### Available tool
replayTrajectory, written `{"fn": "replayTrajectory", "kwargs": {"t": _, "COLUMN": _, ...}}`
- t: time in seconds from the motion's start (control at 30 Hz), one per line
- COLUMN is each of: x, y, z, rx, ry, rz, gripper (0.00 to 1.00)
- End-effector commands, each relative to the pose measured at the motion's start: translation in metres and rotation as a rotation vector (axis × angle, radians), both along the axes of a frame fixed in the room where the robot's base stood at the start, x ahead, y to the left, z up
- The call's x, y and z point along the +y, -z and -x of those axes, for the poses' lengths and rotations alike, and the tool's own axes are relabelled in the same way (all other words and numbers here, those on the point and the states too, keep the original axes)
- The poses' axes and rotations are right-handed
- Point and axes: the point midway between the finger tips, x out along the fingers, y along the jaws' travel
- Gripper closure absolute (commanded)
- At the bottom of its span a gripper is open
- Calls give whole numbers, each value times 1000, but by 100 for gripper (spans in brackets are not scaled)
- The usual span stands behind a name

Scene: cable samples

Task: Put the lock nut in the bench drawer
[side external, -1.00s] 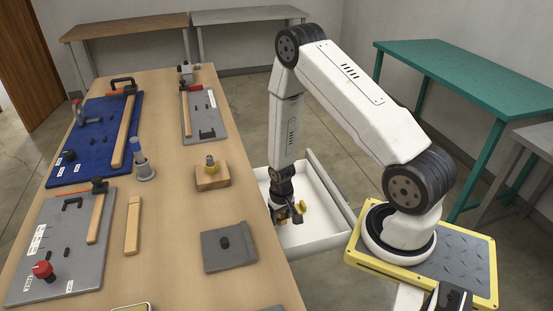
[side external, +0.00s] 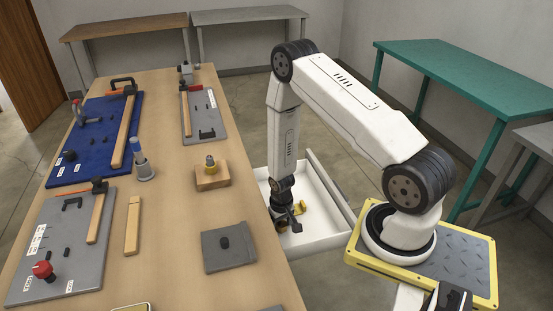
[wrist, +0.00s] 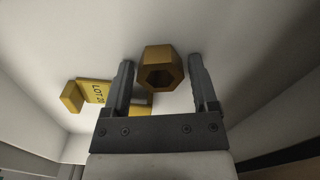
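The lock nut (wrist: 161,67) is a brass-coloured hexagonal nut with a dark hole, seen in the wrist view between my fingertips. My gripper (wrist: 161,62) is open, with a visible gap between the nut and each finger. I cannot tell whether the nut rests on the drawer floor. The bench drawer (side external: 325,236) is white, pulled out at the right side of the bench. In the side view my gripper (side external: 288,220) is low inside it, and the nut cannot be made out there.
A yellow labelled piece (wrist: 95,92) lies in the drawer left of my fingers, partly behind one. The drawer's walls stand close around my gripper. On the wooden bench (side external: 170,225) are a wooden block (side external: 212,182), a grey plate (side external: 215,255) and several boards with fittings.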

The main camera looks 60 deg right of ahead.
Motion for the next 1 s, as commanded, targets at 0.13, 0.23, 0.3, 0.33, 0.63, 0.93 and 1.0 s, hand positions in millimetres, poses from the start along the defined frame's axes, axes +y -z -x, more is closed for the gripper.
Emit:
{"fn": "replayTrajectory", "kwargs": {"t": 0.13, "x": 0, "y": 0, "z": 0, "rx": 0, "ry": 0, "rz": 0, "gripper": 25}}
{"fn": "replayTrajectory", "kwargs": {"t": 0.23, "x": 0, "y": 0, "z": 0, "rx": 0, "ry": 0, "rz": 0, "gripper": 25}}
{"fn": "replayTrajectory", "kwargs": {"t": 0.3, "x": 0, "y": -1, "z": 0, "rx": 0, "ry": 0, "rz": 0, "gripper": 25}}
{"fn": "replayTrajectory", "kwargs": {"t": 0.33, "x": 0, "y": -1, "z": 0, "rx": 0, "ry": 0, "rz": 0, "gripper": 25}}
{"fn": "replayTrajectory", "kwargs": {"t": 0.63, "x": 0, "y": -15, "z": 0, "rx": 0, "ry": 0, "rz": 0, "gripper": 25}}
{"fn": "replayTrajectory", "kwargs": {"t": 0.93, "x": 0, "y": -45, "z": 0, "rx": -1, "ry": 0, "rz": 0, "gripper": 25}}
{"fn": "replayTrajectory", "kwargs": {"t": 1.0, "x": 0, "y": -52, "z": -1, "rx": -2, "ry": 0, "rz": 1, "gripper": 25}}
